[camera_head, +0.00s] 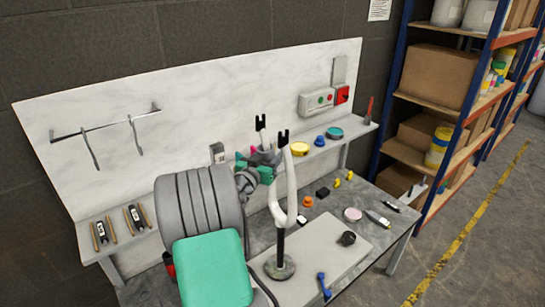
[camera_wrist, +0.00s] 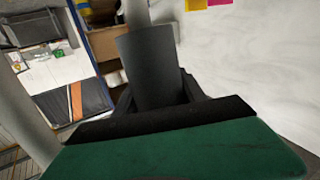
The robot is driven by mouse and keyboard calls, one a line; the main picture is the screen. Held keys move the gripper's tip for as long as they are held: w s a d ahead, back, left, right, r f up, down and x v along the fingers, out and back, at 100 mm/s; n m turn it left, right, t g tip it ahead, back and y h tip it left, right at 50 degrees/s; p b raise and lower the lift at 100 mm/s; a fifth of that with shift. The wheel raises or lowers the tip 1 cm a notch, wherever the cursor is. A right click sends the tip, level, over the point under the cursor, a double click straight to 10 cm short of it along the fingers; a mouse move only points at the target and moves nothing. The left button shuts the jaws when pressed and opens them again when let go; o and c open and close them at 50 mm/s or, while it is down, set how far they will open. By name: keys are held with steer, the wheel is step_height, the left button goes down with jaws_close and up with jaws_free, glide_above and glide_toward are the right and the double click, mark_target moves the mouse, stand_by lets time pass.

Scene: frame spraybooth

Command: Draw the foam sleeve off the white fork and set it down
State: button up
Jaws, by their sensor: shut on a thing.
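The white fork (camera_head: 291,185) stands upright on a stand with a round base (camera_head: 280,268), its two dark-tipped legs pointing up. My gripper (camera_head: 262,160) is at the left leg, whose lower part is hidden behind my arm. In the wrist view my gripper (camera_wrist: 160,100) is shut on the dark grey foam sleeve (camera_wrist: 148,60). A pale tube, apparently the same fork leg, shows beyond the sleeve's far end (camera_wrist: 137,14). The sleeve appears to be around that leg; how far along it sits is hard to tell. The other leg (camera_wrist: 22,110) passes at the left.
A pale mat (camera_head: 335,255) lies under the stand, with a blue tool (camera_head: 323,286) and a black knob-like part (camera_head: 347,238) on it. Small items and a pink disc (camera_head: 352,214) lie to the right. A narrow shelf behind holds a yellow tub (camera_head: 299,149) and other items.

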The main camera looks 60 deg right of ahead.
mark_target(261, 128)
steer(key=shift+w+a+r+p, duration=0.1)
steer(key=shift+a+r+p, duration=0.05)
steer(key=shift+r, duration=0.55)
steer(key=shift+w+a+r+p, duration=0.1)
steer(key=shift+r+p, duration=0.05)
steer(key=shift+r, duration=0.55)
steer(key=shift+w+a+r+p, duration=0.1)
steer(key=shift+a+r+p, duration=0.05)
steer(key=shift+r, duration=0.55)
steer(key=shift+w+a+r+p, duration=0.1)
steer(key=shift+w+r, duration=0.05)
steer(key=shift+r, duration=0.55)
steer(key=shift+w+a+r+p, duration=0.1)
steer(key=shift+a+r+p, duration=0.05)
steer(key=shift+r, duration=0.55)
steer(key=shift+w+r+p, duration=0.1)
steer(key=shift+r+p, duration=0.2)
steer(key=shift+r, duration=1.1)
steer(key=shift+a+r, duration=0.35)
steer(key=shift+r, duration=0.05)
steer(key=shift+d, duration=0.1)
steer(key=shift+r, duration=0.15)
